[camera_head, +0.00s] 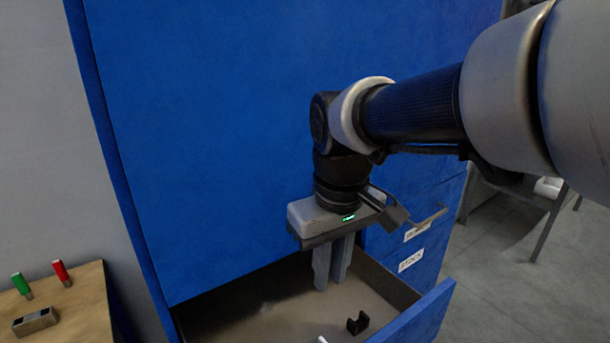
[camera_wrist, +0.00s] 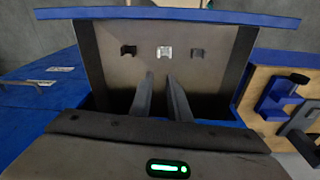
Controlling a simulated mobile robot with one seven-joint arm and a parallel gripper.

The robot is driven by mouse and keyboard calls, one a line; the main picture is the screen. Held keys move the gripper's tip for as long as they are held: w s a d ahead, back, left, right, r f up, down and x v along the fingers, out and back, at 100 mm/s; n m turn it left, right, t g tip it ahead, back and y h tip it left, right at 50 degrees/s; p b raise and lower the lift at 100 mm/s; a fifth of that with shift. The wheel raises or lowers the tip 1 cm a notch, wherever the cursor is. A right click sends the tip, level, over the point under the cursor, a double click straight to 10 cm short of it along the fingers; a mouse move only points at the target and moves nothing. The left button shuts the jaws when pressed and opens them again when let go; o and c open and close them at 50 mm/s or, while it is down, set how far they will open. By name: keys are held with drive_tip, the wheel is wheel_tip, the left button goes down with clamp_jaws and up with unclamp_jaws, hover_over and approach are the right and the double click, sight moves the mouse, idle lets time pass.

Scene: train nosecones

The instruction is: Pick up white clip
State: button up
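The white clip (camera_wrist: 164,52) lies on the drawer floor, in the middle of a row of three clips in the wrist view. In the head view only a small white piece (camera_head: 322,339), seemingly this clip, shows at the bottom edge. My gripper (camera_wrist: 160,75) points down into the open drawer, with its fingers apart and nothing between them. In the wrist view the fingertips appear just below the white clip, without touching it. In the head view my gripper (camera_head: 331,284) is over the back part of the drawer.
A black clip (camera_wrist: 128,51) and a dark grey clip (camera_wrist: 198,53) flank the white one. The drawer's blue front (camera_head: 425,312) and dark side walls surround them. A wooden table (camera_head: 75,312) with red and green items stands at left in the head view.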

drive_tip(key=shift+n+g, duration=0.6)
drive_tip(key=shift+n, duration=0.2)
drive_tip(key=a+f, duration=0.1)
drive_tip(key=f, duration=0.4)
drive_tip(key=a+f+b, duration=0.1)
drive_tip(key=f, duration=0.4)
drive_tip(key=w+a+f+b, duration=0.1)
drive_tip(key=f, duration=0.4)
drive_tip(key=shift+a, duration=0.2)
drive_tip(key=f, duration=0.1)
drive_tip(key=f+b, duration=0.1)
drive_tip(key=f, duration=0.3)
drive_tip(key=shift+s+d+f, duration=0.25)
drive_tip(key=shift+s, duration=0.05)
drive_tip(key=shift+f, duration=0.4)
clamp_jaws()
